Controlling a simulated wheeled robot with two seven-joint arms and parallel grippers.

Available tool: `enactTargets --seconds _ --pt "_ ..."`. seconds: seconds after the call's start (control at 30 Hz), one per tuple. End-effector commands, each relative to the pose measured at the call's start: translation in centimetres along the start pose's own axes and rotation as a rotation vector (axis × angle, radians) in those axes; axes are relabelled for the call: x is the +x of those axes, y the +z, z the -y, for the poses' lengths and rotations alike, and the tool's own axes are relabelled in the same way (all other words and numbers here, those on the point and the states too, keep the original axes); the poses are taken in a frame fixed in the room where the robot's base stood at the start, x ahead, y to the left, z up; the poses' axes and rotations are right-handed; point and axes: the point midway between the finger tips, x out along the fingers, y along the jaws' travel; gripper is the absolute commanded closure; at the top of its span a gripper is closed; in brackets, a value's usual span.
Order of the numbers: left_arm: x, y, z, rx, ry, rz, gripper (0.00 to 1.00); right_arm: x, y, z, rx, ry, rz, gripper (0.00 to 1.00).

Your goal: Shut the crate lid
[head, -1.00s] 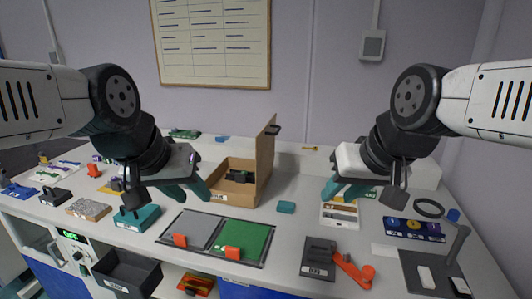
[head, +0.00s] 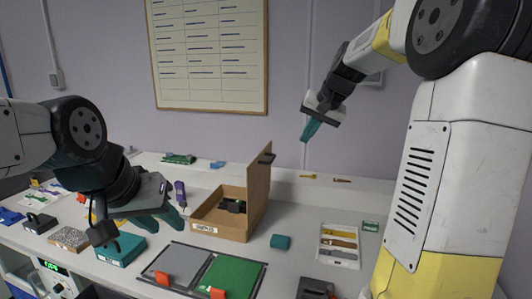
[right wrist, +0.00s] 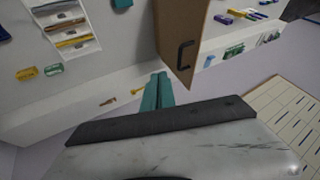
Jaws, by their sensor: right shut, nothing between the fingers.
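The crate (head: 218,230) is an open brown box on the bench, with a dark object inside. Its lid (head: 258,195) stands upright on the crate's right side, with a black handle (head: 266,158) near the top. In the right wrist view the lid (right wrist: 178,25) and handle (right wrist: 184,54) are just beyond the fingertips. My right gripper (head: 310,131) is raised above and right of the lid, its teal fingers (right wrist: 158,92) shut and empty, not touching it. My left gripper (head: 176,214) hangs left of the crate, apart from it; its teal fingers look spread and empty.
A grey and green mat panel (head: 232,275) lies in front of the crate. A low white ledge (head: 340,193) runs behind. Bench between lid and tray is mostly clear.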

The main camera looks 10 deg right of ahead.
Motion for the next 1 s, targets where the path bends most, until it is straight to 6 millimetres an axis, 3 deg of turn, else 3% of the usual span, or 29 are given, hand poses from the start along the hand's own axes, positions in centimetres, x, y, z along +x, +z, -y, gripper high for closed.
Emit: enactTargets --seconds 0.13,0.37,0.77,1.0 --pt "0.0 0.0 0.0 0.0 0.0 0.0 0.64 1.5 -2.2 -0.4 0.026 -0.001 -0.002 1.0" --pt "0.0 0.0 0.0 0.0 0.0 0.0 0.64 3.6 -2.5 -0.4 0.029 -0.001 0.0 1.0" --pt "0.0 0.0 0.0 0.0 0.0 0.0 0.64 12.0 -2.4 -0.4 0.028 0.0 0.001 1.0" --pt "0.0 0.0 0.0 0.0 0.0 0.0 0.64 13.6 -2.4 2.3 0.026 -0.002 -0.002 1.0"
